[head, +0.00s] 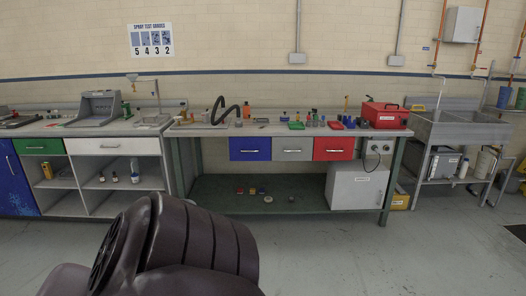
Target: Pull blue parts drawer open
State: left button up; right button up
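The blue parts drawer (250,148) hangs under the left part of the middle workbench's top. Its front has a pale horizontal handle (250,152). It looks shut, with its front in line with the grey drawer (292,148) and the red drawer (333,148) to its right. Neither of my grippers shows in the head view, so their state is hidden. Nothing is seen touching the blue drawer or its handle.
The middle workbench (220,131) carries tools, bottles and a red toolbox (386,115). A green lower shelf (225,193) and a grey cabinet (356,185) are below. Left stands a cabinet with a green drawer (38,146); right, a sink (460,128). Open floor lies in front.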

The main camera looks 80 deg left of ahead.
aim_at(241, 149)
jog(key=u, duration=2.65)
jog(key=i+u, duration=0.1)
jog(key=i, duration=0.45)
jog(key=i+l+u, duration=0.1)
jog(key=i, duration=0.45)
jog(key=i+l+u, duration=0.1)
jog(key=i, duration=0.45)
jog(key=i+l, duration=0.2)
jog(key=i, duration=0.35)
jog(key=i+l+u, duration=0.15)
jog(key=i, duration=0.35)
jog(key=i+l+u, duration=0.1)
jog(key=i+l, duration=0.15)
jog(key=i, duration=0.3)
